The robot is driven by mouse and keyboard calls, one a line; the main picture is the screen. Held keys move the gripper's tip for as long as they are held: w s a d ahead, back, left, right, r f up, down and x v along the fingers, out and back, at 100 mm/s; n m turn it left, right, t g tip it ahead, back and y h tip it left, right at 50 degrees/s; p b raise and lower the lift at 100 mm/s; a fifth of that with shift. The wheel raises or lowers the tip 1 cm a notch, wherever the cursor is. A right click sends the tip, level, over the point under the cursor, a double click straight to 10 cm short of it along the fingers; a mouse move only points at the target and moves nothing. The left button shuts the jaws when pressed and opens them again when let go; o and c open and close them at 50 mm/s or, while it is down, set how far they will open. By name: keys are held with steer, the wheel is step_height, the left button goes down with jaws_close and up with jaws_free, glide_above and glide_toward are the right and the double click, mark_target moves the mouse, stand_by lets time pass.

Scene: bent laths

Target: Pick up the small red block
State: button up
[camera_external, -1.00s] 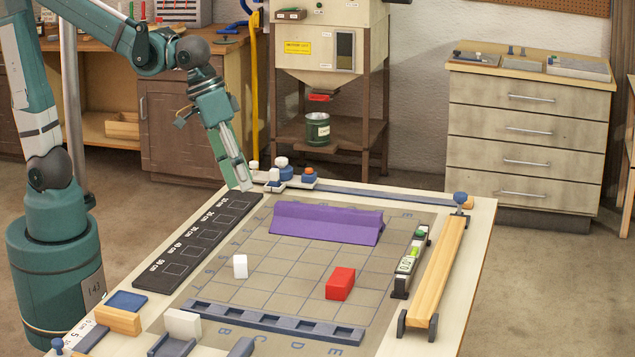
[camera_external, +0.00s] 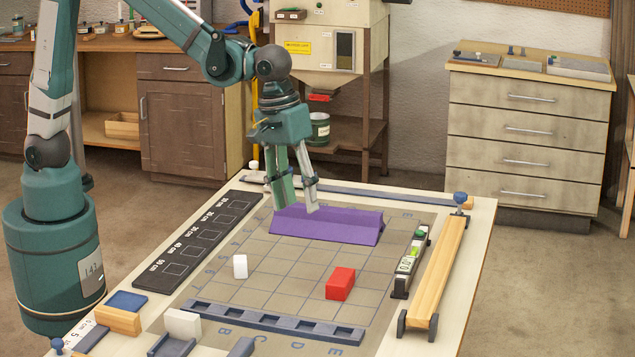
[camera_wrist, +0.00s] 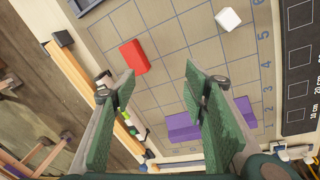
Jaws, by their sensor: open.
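The small red block (camera_external: 340,283) lies on the gridded mat (camera_external: 265,262) near its right front part. It also shows in the wrist view (camera_wrist: 134,57), at the upper left, beyond my left fingertip. My gripper (camera_external: 296,210) is open and empty. It points down over the left part of the purple bar at the back of the mat, behind and to the left of the red block. In the wrist view my two green fingers (camera_wrist: 160,80) stand well apart with nothing between them.
The purple bar (camera_external: 326,226) lies across the back of the mat. A white block (camera_external: 240,266) stands left of the red block. A slotted blue-grey rail (camera_external: 275,322) runs along the front, and a level (camera_external: 410,263) and wooden beam (camera_external: 440,270) lie at the right.

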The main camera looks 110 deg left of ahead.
mark_target(341, 276)
steer(key=w+f+n+p, duration=0.1)
steer(key=w+f, duration=0.1)
steer(key=w, duration=0.1)
steer(key=w+d+f+n+g+p, duration=0.1)
steer(key=w+f+n+p, duration=0.1)
steer(key=w+f, duration=0.1)
steer(key=w+f+n+p, duration=0.1)
steer(key=w+f, duration=0.2)
steer(key=shift+w+d+n+g+p, duration=0.2)
steer(key=shift+n+g+p, duration=0.1)
steer(key=shift+g+p, duration=0.1)
steer(key=shift+w+f, duration=0.35)
steer(key=shift+f, duration=0.2)
steer(key=shift+d+f+n, duration=0.1)
steer(key=shift+f+n, duration=0.1)
steer(key=shift+n, duration=0.1)
steer(key=shift+f, duration=1.3)
steer(key=shift+w+f, duration=0.15)
steer(key=shift+f, duration=2.45)
steer(key=shift+c, duration=0.7)
